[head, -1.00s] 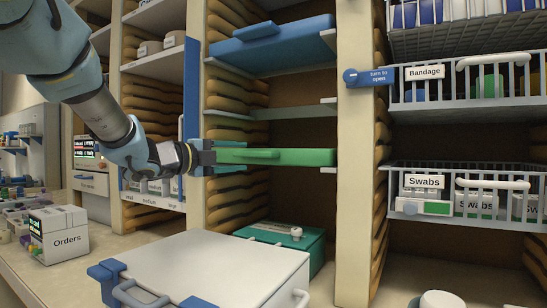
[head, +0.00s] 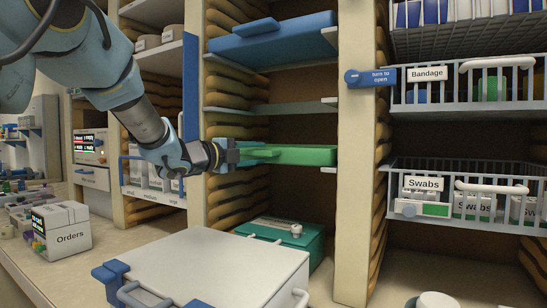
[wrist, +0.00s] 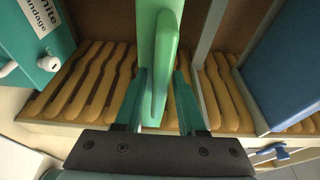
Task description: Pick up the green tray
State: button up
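The green tray (head: 305,155) lies flat on a shelf in the middle bay in the head view, with its raised handle along the left end of its top. In the wrist view the tray (wrist: 148,40) runs upright through the middle, with its handle (wrist: 165,75) towards me. My gripper (head: 250,154) is at the tray's left front. In the wrist view my gripper (wrist: 160,95) is open, one finger on each side of the handle and tray edge. A gap shows on the right finger's side; the left finger is very close to the tray.
A blue tray (head: 275,43) sits on a shelf above. A teal box (head: 290,240) with a white knob stands below. A white lidded case (head: 215,265) stands on the counter in front. A wooden post (head: 355,190) and wire baskets (head: 465,197) are to the right.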

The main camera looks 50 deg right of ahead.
grip_shut()
dwell(1.1)
